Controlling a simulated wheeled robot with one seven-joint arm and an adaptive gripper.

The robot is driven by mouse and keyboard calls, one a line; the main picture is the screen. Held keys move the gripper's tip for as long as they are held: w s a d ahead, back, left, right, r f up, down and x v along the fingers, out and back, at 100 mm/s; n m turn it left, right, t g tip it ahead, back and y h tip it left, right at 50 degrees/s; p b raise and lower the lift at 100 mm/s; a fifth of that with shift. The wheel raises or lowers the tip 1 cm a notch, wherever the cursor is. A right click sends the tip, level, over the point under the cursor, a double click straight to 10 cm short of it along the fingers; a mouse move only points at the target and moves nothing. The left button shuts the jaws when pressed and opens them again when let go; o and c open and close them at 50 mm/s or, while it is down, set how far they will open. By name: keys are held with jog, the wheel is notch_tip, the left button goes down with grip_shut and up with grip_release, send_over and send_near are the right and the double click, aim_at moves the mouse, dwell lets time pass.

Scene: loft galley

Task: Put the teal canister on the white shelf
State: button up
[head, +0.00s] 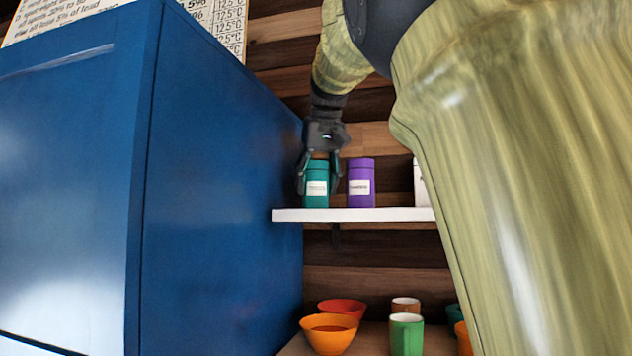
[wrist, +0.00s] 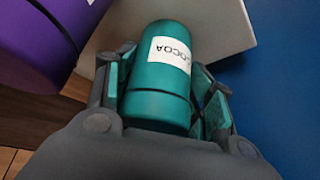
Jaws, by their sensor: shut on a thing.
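The teal canister (head: 316,190) stands upright at the left end of the white shelf (head: 355,215), and its base appears to meet the shelf top. In the wrist view the teal canister (wrist: 163,75) shows a white label reading COCOA, with the white shelf (wrist: 222,28) behind it. My gripper (head: 319,180) reaches down from above with a finger on each side of the canister. It is shut on the canister; the fingers also show in the wrist view (wrist: 163,95). I cannot tell whether the base is fully resting on the shelf.
A purple canister (head: 361,183) stands just right of the teal one. A white item (head: 419,184) is farther right, partly hidden by my arm. A tall blue cabinet (head: 215,180) is close on the left. Below are orange bowls (head: 329,334) and a green mug (head: 406,334).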

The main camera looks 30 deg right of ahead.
jog(key=o, duration=0.8)
jog(key=shift+o, duration=0.3)
jog(key=shift+a, duration=0.15)
jog(key=shift+r, duration=0.15)
jog(key=b+v, duration=0.3)
jog(key=v, duration=0.9)
